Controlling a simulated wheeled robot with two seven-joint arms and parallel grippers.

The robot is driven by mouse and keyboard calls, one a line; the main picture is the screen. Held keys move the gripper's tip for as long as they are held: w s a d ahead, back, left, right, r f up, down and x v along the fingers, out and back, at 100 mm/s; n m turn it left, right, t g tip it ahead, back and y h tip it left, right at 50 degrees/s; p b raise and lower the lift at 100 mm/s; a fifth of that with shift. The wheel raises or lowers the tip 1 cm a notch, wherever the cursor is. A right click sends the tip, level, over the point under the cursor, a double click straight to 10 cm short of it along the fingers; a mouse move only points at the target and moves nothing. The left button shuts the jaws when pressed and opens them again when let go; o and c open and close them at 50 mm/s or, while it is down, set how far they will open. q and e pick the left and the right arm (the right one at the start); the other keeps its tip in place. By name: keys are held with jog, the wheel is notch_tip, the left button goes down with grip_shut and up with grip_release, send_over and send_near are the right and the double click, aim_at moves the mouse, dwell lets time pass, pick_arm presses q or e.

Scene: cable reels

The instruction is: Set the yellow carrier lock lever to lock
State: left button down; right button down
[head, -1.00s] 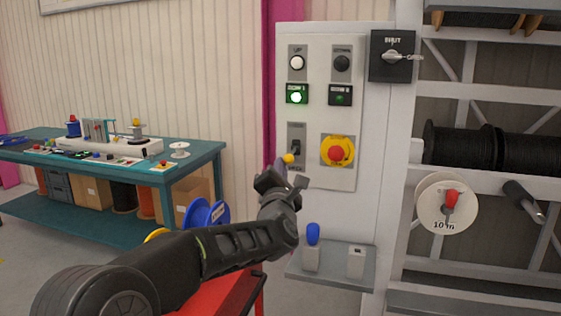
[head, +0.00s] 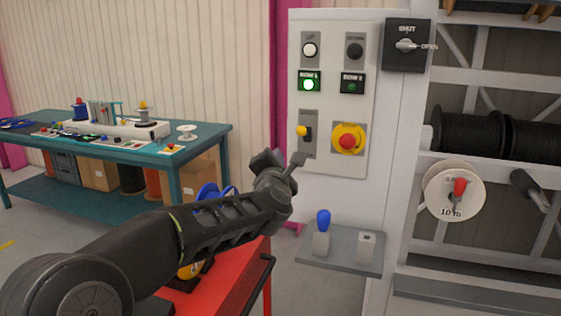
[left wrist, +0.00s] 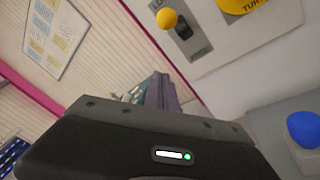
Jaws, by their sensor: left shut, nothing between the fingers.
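The yellow carrier lock lever has a yellow ball knob (head: 301,131) and a dark stem on a grey plate (head: 309,151) at the lower left of the white control panel. The knob stands out near the plate's mid-height, in front of its left edge. In the left wrist view the knob (left wrist: 167,18) is at the top, beside a partly cut-off label starting "LO". My left gripper (head: 298,160) is shut and empty, just below the plate and apart from the knob. Its fingers show in the left wrist view (left wrist: 160,92). My right gripper is not in view.
A red stop button (head: 347,142) on a yellow ring is right of the lever. Green lamps (head: 309,85) and knobs are above. A blue-topped lever (head: 323,221) stands on a grey shelf (head: 340,262) below. A red cart (head: 225,285) is under my arm.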

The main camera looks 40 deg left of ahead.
pick_arm(q)
jog(key=s+d+r, duration=0.2)
jog(key=s+d, duration=0.2)
jog(key=s, duration=0.2)
jog(key=shift+d+r, duration=0.3)
jog(key=shift+d, duration=0.1)
